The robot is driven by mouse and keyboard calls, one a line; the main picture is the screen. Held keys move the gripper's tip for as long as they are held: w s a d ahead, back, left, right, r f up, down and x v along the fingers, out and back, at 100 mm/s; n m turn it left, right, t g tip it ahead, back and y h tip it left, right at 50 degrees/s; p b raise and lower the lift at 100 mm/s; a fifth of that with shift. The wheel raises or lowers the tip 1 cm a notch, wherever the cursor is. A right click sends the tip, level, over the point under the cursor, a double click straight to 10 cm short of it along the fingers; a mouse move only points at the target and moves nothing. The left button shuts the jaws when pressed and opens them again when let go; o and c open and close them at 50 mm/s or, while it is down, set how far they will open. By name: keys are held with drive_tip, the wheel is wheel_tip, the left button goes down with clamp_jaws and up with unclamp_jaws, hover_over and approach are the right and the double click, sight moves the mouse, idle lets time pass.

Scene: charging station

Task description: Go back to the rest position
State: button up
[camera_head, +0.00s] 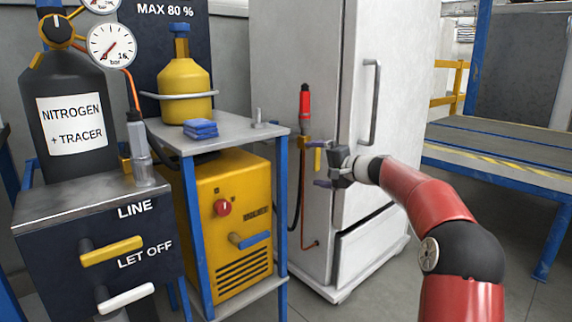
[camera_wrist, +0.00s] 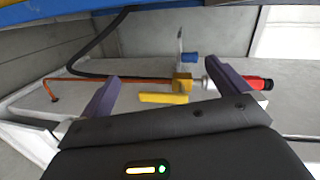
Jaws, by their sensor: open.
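My red arm reaches in from the right in the head view. My gripper (camera_head: 322,168) is at the side of the white refrigerator cabinet, close to a brass valve fitting (camera_head: 304,142) with a yellow lever (camera_head: 317,158). In the wrist view my gripper (camera_wrist: 158,88) has its two dark fingers spread wide with nothing held between them. The brass fitting (camera_wrist: 183,84), the yellow lever (camera_wrist: 163,98) and a red-capped part (camera_wrist: 255,84) lie beyond the fingers. Whether a finger touches the fitting cannot be told.
A table (camera_head: 225,130) with a yellow bottle (camera_head: 185,88) and blue cloth (camera_head: 200,129) stands left of my gripper. A yellow machine (camera_head: 235,205) is under it. The white cabinet (camera_head: 300,60) stands behind. A blue-framed workbench (camera_head: 500,150) is at right. Floor shows between cabinet and workbench.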

drive_tip(key=s+a+r+n+g+h+p, duration=0.25)
drive_tip(key=s+a, duration=0.25)
drive_tip(key=s, duration=0.6)
drive_tip(key=s+a+r+n+g+h+p, duration=0.1)
drive_tip(key=s+a+n+g+h+p, duration=0.2)
drive_tip(key=s, duration=0.8)
drive_tip(key=s+d+f+n+h+p, duration=0.1)
drive_tip(key=s+d+f, duration=0.1)
drive_tip(key=s, duration=0.7)
drive_tip(key=s+d+f+h+p, duration=0.2)
drive_tip(key=s, duration=0.8)
drive_tip(key=s+d+f+n+h+p, duration=0.1)
drive_tip(key=s+d+f+h, duration=0.1)
drive_tip(key=s, duration=0.7)
drive_tip(key=shift+s+d+f+n+g, duration=0.3)
drive_tip(key=shift+s+d+n+g, duration=0.05)
drive_tip(key=shift+s+d+g, duration=0.1)
